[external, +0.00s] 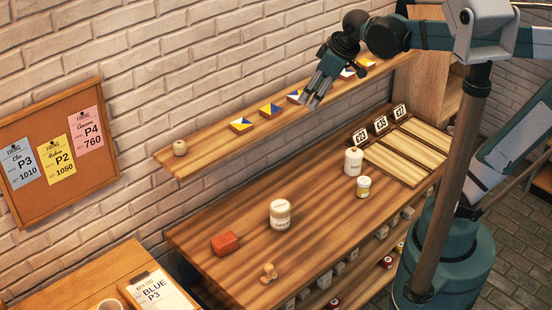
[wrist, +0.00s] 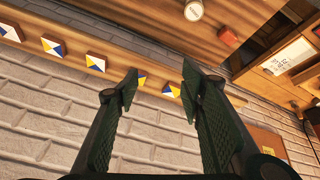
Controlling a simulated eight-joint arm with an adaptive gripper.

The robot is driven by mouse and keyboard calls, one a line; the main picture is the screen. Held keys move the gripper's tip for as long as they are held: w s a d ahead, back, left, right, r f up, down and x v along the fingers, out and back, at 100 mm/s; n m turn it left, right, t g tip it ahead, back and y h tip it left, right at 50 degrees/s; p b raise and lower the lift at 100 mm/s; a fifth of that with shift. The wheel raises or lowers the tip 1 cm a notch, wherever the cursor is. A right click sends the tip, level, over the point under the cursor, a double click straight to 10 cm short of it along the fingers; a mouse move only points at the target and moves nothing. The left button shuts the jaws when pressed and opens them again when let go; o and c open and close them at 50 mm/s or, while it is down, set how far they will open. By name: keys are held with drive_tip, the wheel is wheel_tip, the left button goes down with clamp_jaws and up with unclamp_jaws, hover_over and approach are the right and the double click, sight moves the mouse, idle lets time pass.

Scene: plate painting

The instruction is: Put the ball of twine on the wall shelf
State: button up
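A small beige, rounded object (external: 180,148), which looks like the ball of twine, rests on the left end of the wall shelf (external: 210,149). My gripper (external: 312,103) is in front of the middle of the shelf, well to the right of the twine and apart from it. In the wrist view my gripper (wrist: 160,76) has its two fingers spread with nothing held between them. The shelf (wrist: 115,72) runs behind the fingertips there. I cannot make out the twine in the wrist view.
Several blue, yellow and white tiles (external: 271,110) sit along the shelf. The workbench (external: 225,270) below holds a red block (external: 225,243), a cream jar (external: 280,214), a small wooden piece (external: 269,271), a white bottle (external: 353,161) and a small jar (external: 363,187). A corkboard (external: 30,205) hangs left.

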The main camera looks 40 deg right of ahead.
drive_tip(key=s+d+f+m+t, duration=0.2)
drive_tip(key=s+d+f+m, duration=0.2)
drive_tip(key=s, duration=0.6)
wheel_tip(320, 180, down, 3)
drive_tip(key=d, duration=0.2)
drive_tip(key=shift+d+m+h, duration=0.3)
drive_tip(key=shift+d, duration=0.05)
